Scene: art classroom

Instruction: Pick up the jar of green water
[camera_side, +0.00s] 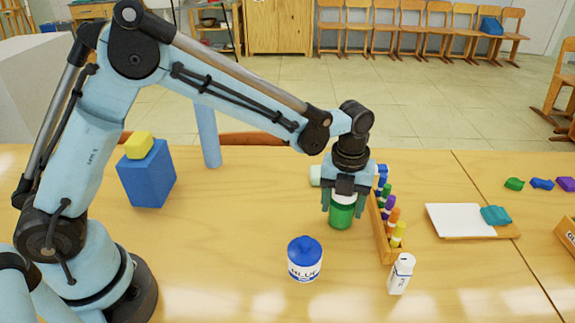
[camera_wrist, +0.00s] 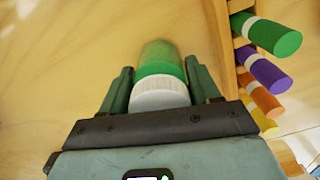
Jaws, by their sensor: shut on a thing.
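The jar of green water (camera_side: 341,214) stands on the wooden table in the side view, with its upper part hidden by my gripper (camera_side: 340,203). In the wrist view the jar (camera_wrist: 160,65) shows a green body and a whitish ribbed lid, between the two fingers. My gripper (camera_wrist: 160,88) is shut on the jar, one finger on each side near the lid. The jar looks upright; I cannot tell whether its base is touching the table.
A wooden rack of coloured markers (camera_side: 385,235) stands close to the right of the jar. A blue-lidded pot (camera_side: 305,262) and a white bottle (camera_side: 401,273) are in front. A pale cylinder (camera_side: 315,175) lies behind. A blue block (camera_side: 147,182) with a yellow block (camera_side: 139,145) is left.

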